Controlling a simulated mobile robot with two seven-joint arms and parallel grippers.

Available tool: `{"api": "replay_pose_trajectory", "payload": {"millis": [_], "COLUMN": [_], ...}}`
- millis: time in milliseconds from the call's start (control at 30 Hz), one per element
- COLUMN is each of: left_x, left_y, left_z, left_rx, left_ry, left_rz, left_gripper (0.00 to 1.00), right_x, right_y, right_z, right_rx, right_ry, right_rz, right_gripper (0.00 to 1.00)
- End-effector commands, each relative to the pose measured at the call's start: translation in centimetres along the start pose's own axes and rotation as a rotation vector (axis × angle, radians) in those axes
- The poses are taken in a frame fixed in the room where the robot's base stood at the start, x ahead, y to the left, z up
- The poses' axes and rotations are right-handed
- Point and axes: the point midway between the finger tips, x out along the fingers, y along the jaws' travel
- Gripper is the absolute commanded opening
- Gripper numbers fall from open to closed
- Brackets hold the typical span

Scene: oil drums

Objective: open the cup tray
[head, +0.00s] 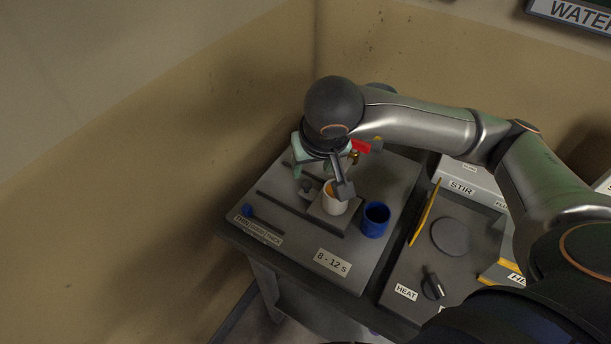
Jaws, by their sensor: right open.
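A small grey plate (322,212), possibly the cup tray, sits on the grey bench board. My wrist hides what lies behind. My left gripper is not in view.
A board marked "8 - 12 s" (333,261) has slots and a blue-ended slider (247,210). A red piece (361,146) shows behind the wrist. To the right are a heater with a round plate (451,236), a knob (433,285) and a yellow bar (425,212). Walls close the back and left.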

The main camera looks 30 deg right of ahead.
Motion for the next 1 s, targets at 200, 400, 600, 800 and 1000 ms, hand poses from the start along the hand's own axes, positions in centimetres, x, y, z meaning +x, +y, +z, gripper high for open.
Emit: {"api": "replay_pose_trajectory", "payload": {"millis": [200,400,600,800,1000], "left_x": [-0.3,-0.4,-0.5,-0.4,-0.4], "left_y": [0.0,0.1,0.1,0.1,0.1], "left_z": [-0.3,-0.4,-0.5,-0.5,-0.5], "left_rx": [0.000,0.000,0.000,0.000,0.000], "left_ry": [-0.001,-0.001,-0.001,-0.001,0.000], "left_rz": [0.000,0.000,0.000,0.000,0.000], "left_gripper": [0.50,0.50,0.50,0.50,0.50], "right_x": [4.7,7.7,8.9,9.0,8.9], "right_y": [0.0,-0.1,-0.1,-0.1,-0.1], "right_z": [0.2,0.1,0.1,0.0,0.1], "right_rx": [0.001,0.003,0.001,0.000,0.001], "right_ry": [-0.007,-0.004,-0.001,-0.001,-0.001], "right_rz": [0.002,0.000,-0.002,-0.003,-0.003], "right_gripper": [0.58,0.58,0.58,0.58,0.42]}}
